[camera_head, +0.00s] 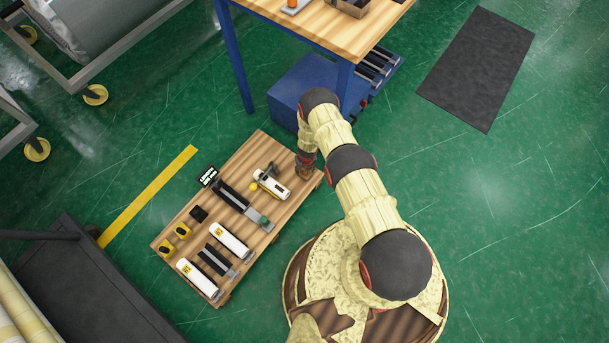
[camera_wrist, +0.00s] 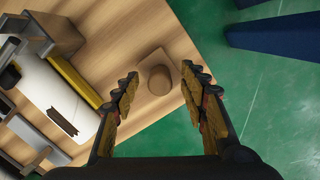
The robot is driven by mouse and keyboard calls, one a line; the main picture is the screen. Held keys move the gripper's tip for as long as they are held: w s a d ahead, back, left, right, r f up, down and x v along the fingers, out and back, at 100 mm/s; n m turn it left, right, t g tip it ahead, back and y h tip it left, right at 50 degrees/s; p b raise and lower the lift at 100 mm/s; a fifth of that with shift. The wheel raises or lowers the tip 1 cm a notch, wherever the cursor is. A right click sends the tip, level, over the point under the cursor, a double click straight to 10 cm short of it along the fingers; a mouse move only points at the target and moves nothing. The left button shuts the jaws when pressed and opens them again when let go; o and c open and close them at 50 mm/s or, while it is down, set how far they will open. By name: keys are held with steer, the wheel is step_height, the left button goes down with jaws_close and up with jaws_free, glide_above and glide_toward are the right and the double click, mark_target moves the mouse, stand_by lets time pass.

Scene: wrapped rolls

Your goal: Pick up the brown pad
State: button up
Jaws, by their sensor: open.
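The brown pad (camera_wrist: 155,66) is a small, short, rounded block on the wooden board in the wrist view, close to the board's edge. My gripper (camera_wrist: 160,79) is open, with one finger to each side of the pad in the picture. The fingers appear apart from it, and I cannot tell the height gap. In the head view my gripper (camera_head: 306,163) is over the right corner of the wooden board. The pad cannot be made out clearly there.
The wooden board (camera_head: 262,144) also holds a white roll (camera_head: 273,184), several other white and black rolls, and small yellow items. A blue-legged table (camera_head: 322,25) stands behind, with a blue cabinet (camera_head: 290,88) under it.

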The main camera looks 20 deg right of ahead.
steer(key=shift+f, duration=0.4)
steer(key=shift+c, duration=0.2)
jaws_close()
stand_by(0.3)
